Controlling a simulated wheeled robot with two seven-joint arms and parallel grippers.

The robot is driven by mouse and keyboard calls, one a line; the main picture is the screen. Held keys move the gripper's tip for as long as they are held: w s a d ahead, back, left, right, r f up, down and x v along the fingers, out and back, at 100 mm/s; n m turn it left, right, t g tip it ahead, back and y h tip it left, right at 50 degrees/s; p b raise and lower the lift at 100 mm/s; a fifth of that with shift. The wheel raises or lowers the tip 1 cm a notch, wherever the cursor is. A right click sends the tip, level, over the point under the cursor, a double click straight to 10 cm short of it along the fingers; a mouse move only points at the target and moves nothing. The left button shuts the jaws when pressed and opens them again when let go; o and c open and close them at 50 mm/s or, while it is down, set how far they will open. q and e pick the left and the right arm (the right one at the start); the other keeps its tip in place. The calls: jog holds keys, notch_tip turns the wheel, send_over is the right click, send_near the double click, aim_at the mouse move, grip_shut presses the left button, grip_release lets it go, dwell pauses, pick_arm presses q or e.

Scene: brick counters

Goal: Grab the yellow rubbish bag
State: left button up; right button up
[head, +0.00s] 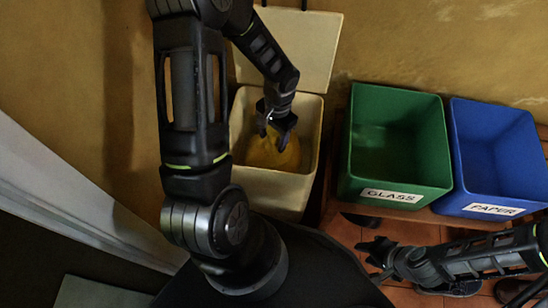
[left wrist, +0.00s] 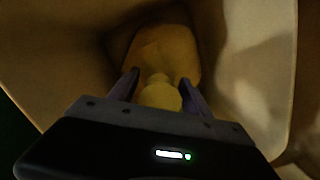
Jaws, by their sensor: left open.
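The yellow rubbish bag (head: 272,153) sits inside a cream bin (head: 277,190) with its lid raised against the wall. My left gripper (head: 277,138) reaches down into this bin, just over the bag's top. In the left wrist view, the bag (left wrist: 165,50) has a knotted neck that stands between the two open fingers of my left gripper (left wrist: 160,90). The fingers are on either side of the neck; I cannot tell whether they touch it. My right gripper (head: 370,255) is at the lower right, away from the bin; its finger gap is too small to judge.
A green bin (head: 398,185) labelled GLASS and a blue bin (head: 490,200) labelled PAPER stand to the right on a wooden stand. The cream bin's walls (left wrist: 255,90) closely surround my left gripper. A white door frame (head: 75,190) is at the left.

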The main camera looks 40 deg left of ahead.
pick_arm(q)
jog(key=shift+c, duration=0.4)
grip_shut()
dwell(0.4)
dwell(0.8)
